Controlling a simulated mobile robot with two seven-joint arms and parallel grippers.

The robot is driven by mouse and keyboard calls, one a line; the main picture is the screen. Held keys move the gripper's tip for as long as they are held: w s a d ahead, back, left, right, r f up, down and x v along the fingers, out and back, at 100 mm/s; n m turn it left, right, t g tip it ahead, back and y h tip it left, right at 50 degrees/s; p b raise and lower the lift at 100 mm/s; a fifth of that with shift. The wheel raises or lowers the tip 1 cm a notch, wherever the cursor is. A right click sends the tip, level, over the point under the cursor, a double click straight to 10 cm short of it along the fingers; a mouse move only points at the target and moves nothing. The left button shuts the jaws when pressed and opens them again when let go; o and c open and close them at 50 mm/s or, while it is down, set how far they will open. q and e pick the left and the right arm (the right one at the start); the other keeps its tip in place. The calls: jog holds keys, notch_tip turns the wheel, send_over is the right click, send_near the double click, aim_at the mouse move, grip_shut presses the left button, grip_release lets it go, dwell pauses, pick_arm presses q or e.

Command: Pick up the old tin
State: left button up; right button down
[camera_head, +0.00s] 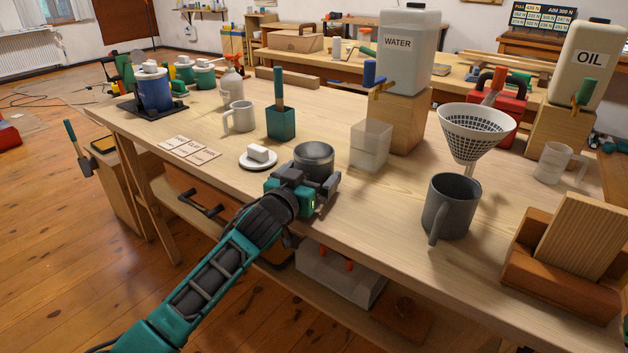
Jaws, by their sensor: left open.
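A grey metal tin (314,158), which looks like the old tin, stands upright near the front edge of the workbench. My left gripper (312,184) is at the tin's near side, low down. It is open, with a finger towards each side of the tin. The gripper body hides the tin's lower near part, so I cannot tell whether the fingers touch it. My right gripper is not in view.
A saucer with a white block (258,155) is close on the left, with a teal pot (280,122) behind. A translucent beaker (370,146) stands to the right, then a dark mug (451,207) and a funnel (478,133). The water container (405,55) is behind.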

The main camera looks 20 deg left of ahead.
pick_arm(q)
jog(key=shift+w, duration=0.1)
jog(key=shift+r, duration=0.1)
jog(key=c, duration=1)
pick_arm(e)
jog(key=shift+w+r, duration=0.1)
pick_arm(q)
jog(key=shift+r+p, duration=0.4)
jog(key=shift+s+f, duration=0.1)
jog(key=shift+s, duration=0.1)
jog(key=shift+s+a+p, duration=0.45)
jog(key=shift+s+p, duration=0.15)
jog(key=shift+s, duration=2.25)
jog(key=shift+s+a+p, duration=0.45)
jog(key=shift+s+p, duration=0.1)
jog(key=shift+s, duration=2.35)
jog(key=shift+s+a+p, duration=0.45)
jog(key=shift+s+p, duration=0.15)
jog(key=shift+s, duration=2.25)
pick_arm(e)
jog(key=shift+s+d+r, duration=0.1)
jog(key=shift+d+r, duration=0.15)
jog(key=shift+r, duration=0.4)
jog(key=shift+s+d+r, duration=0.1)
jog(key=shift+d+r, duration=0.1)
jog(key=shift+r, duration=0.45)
